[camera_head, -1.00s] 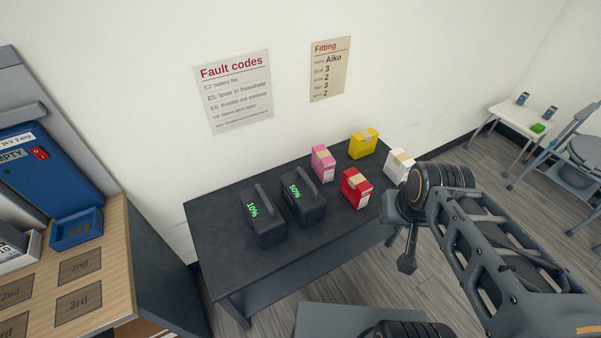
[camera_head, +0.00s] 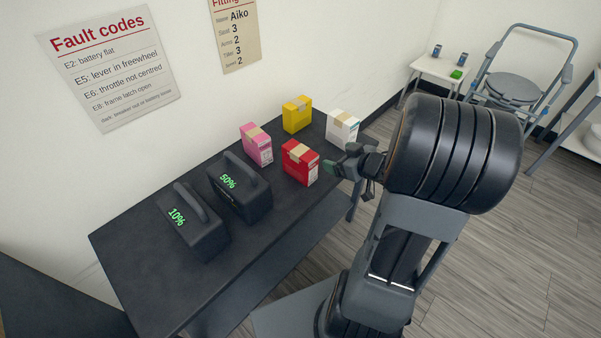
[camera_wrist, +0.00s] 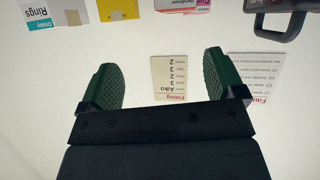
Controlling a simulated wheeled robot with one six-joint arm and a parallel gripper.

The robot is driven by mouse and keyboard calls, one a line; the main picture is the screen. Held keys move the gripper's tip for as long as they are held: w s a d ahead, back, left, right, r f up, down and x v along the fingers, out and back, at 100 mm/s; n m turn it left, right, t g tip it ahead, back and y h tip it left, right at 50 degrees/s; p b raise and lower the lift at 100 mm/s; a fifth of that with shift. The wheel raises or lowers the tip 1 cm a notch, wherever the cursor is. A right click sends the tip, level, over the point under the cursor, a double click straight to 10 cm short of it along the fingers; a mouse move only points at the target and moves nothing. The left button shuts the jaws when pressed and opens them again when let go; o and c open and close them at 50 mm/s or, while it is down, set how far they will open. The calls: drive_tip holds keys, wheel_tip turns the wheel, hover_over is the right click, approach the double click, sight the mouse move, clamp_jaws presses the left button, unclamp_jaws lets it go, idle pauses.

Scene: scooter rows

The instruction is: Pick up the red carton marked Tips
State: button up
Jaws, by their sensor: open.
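The red carton (camera_head: 300,165) stands on the dark table (camera_head: 130,245), with a tan strip over its top. Its marking is too small to read in the head view. My gripper (camera_head: 343,162) is just right of the red carton in that view, in front of the white carton's lower part; the actual gap is hard to judge. In the wrist view my gripper (camera_wrist: 165,78) is open with nothing between its green fingers.
A pink carton (camera_head: 256,147) stands left of the red one, a yellow carton (camera_head: 296,116) behind, and a white carton (camera_head: 342,127) to the right. Two black battery packs (camera_head: 240,188) (camera_head: 193,222) stand nearer on the table. The wall is close behind.

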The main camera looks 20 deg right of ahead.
sight(314, 159)
drive_tip(key=w+a+f+b, duration=0.1)
drive_tip(key=w+a+f+y+b, duration=0.1)
drive_tip(key=w+f, duration=0.1)
drive_tip(key=w+a+f+y+b, duration=0.1)
drive_tip(key=f, duration=0.1)
drive_tip(key=shift+w+a, duration=0.25)
drive_tip(key=shift+b+x, duration=1.1)
drive_tip(key=shift+x, duration=2.2)
drive_tip(key=shift+d, duration=0.25)
drive_tip(key=c, duration=1.1)
drive_tip(key=shift+r, duration=0.1)
